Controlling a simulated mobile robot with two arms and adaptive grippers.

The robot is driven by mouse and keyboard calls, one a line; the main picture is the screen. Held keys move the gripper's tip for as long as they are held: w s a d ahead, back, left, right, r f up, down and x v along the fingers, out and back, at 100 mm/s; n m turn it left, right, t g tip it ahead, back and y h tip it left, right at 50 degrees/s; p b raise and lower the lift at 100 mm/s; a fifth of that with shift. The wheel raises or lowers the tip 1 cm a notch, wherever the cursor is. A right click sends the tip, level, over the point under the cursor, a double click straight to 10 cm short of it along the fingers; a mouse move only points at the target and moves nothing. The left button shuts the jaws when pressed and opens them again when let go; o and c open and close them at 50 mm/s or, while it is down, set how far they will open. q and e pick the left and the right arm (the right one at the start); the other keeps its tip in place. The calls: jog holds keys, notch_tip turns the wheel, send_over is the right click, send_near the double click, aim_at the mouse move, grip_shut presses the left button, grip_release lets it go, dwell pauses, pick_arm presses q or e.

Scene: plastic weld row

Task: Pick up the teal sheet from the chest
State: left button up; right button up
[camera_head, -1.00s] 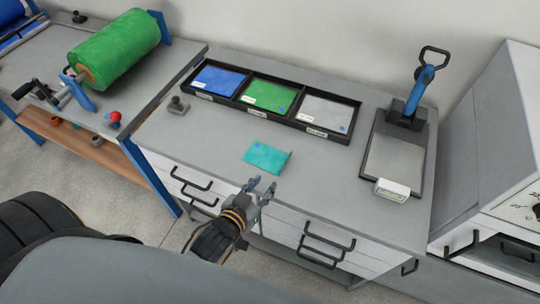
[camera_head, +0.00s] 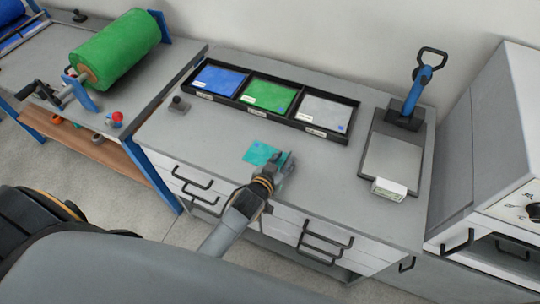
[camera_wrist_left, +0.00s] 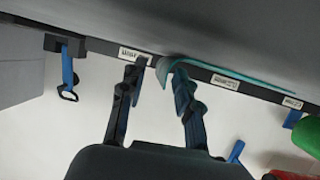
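The teal sheet (camera_head: 260,153) lies on the grey top of the drawer chest (camera_head: 205,135), near its front edge. My left gripper (camera_head: 284,160) is at the sheet's right end and hides part of it in the head view. In the left wrist view the sheet (camera_wrist_left: 235,77) shows nearly edge-on, with its curled-up end between the fingertips of the left gripper (camera_wrist_left: 155,68), close to one finger. The fingers are apart, with a gap still visible beside the sheet. My right gripper is not in view.
A black tray (camera_head: 298,123) with blue, green and grey sheets stands behind the teal sheet. A press with a blue lever (camera_head: 418,88) stands at the right. A small dark knob-topped object (camera_head: 179,105) stands at the left. A green roll (camera_head: 115,48) is on the neighbouring bench.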

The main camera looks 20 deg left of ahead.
pick_arm(q)
jog(key=shift+w+f, duration=0.25)
jog(key=shift+w, duration=0.15)
grip_shut()
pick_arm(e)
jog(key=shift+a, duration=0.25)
pick_arm(q)
jog(key=shift+r, duration=0.15)
